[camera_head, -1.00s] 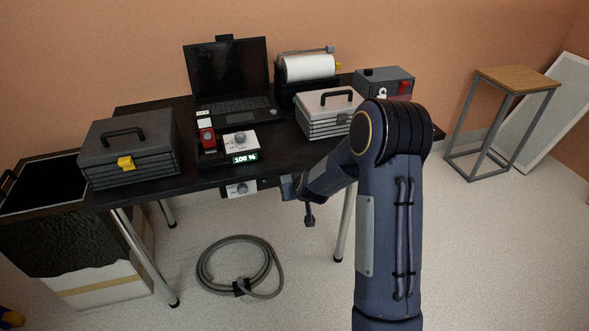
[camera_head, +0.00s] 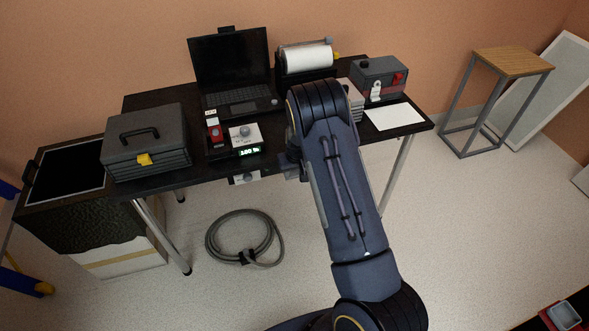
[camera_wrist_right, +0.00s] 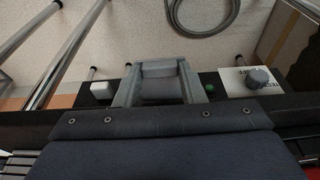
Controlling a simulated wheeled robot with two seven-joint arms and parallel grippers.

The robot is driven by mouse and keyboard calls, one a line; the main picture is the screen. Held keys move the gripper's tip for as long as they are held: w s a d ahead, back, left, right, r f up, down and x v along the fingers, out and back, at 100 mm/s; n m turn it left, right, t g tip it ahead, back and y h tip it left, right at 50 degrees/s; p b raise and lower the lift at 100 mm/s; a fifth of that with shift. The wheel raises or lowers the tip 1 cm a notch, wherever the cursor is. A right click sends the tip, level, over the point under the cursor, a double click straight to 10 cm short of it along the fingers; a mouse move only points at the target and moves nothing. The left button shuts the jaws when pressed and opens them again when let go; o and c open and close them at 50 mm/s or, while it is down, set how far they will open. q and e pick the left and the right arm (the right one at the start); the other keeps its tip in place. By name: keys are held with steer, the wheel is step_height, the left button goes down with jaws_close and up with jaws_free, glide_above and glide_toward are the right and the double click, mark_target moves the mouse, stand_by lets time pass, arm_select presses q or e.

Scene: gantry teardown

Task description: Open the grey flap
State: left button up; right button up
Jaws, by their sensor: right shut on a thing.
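My right arm comes in from the bottom of the head view and reaches to the table's front edge. Its gripper (camera_head: 292,168) is there, mostly hidden behind the arm. In the right wrist view its two grey fingers (camera_wrist_right: 160,85) reach to the dark panel under the table edge. They are shut on a grey piece (camera_wrist_right: 160,69) between them, which appears to be the grey flap. The wrist body hides its lower part, and I cannot tell how far it is open. My left gripper is not in view.
Beside the fingers are a green button (camera_wrist_right: 210,88), a knob (camera_wrist_right: 258,77) on a white plate and a white block (camera_wrist_right: 102,89). The black table (camera_head: 160,188) holds a grey toolbox (camera_head: 143,145) and a laptop (camera_head: 235,70). A coiled hose (camera_head: 245,237) lies on the floor.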

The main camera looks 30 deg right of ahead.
stand_by(0.3)
steer(key=o, duration=1)
steer(key=v, duration=0.7)
steer(key=shift+r+b, duration=0.3)
steer(key=shift+r, duration=0.05)
steer(key=shift+s, duration=0.1)
